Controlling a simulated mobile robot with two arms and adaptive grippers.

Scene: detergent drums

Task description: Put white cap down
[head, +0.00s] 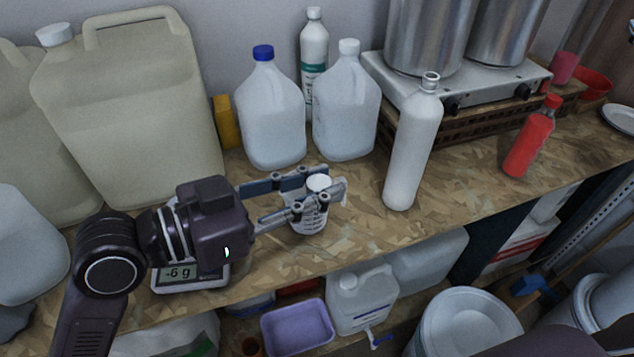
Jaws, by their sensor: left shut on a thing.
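My left gripper (322,189) reaches in from the left over the wooden worktop and is shut on the white cap (319,182). The cap shows between the two fingertips, its top facing up. A small clear measuring cup (310,221) with graduation marks stands on the worktop right below the fingers. The fingers hide part of its rim, so I cannot tell whether the cap touches it. A white bottle (411,150) with an open-looking neck stands upright to the right of the gripper. My right gripper is not in view.
Two translucent jugs, one blue-capped (270,115) and one white-capped (346,105), stand behind the gripper. A scale (192,276) reading -6 g sits beneath my left arm. A red bottle (530,138) stands at right. The worktop (465,185) is clear between the white and red bottles.

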